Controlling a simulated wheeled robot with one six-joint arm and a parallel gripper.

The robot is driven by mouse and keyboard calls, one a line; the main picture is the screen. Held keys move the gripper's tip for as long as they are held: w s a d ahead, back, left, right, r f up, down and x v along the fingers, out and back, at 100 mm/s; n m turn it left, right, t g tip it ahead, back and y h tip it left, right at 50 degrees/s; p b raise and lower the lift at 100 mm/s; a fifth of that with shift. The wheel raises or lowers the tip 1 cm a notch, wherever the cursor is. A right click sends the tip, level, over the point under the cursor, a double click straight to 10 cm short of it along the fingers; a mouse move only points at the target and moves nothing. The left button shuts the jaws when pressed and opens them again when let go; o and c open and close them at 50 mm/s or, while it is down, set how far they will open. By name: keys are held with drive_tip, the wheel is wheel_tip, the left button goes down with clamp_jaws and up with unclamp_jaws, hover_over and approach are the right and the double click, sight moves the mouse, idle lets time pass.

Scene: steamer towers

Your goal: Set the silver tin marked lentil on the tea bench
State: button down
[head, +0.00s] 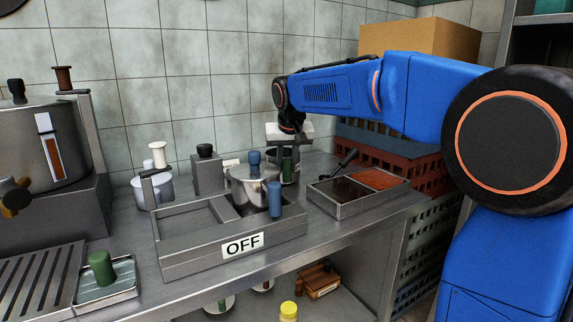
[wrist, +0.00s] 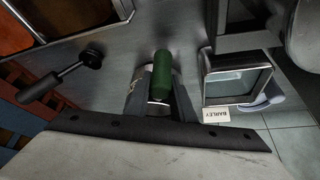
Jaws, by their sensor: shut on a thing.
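My gripper (head: 287,140) is at the back of the steel bench (head: 335,230), pointing down. It is shut on a green cylindrical handle (head: 287,165), which also shows in the wrist view (wrist: 162,75). What the handle belongs to is mostly hidden by my gripper and by the pot in front. I cannot read a lentil label in either view, so I cannot tell which vessel is the lentil tin. A square open-looking metal container (wrist: 238,78) stands beside my gripper in the wrist view, near a label reading BARLEY (wrist: 216,114).
A pot with a blue knob (head: 250,185) and a blue cylinder (head: 274,200) stand at a tray marked OFF (head: 242,245). A two-part tray (head: 345,208) with a black-handled tool is to the right. A grey block with a black knob (head: 207,175) stands left. Crates (head: 400,160) stand behind.

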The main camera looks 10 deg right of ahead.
drive_tip(key=shift+f, duration=0.15)
drive_tip(key=c, duration=1.4)
unclamp_jaws()
drive_tip(key=shift+c, duration=0.2)
drive_tip(key=shift+f, duration=0.1)
drive_tip(key=v, duration=1.7)
drive_tip(key=shift+r, duration=0.2)
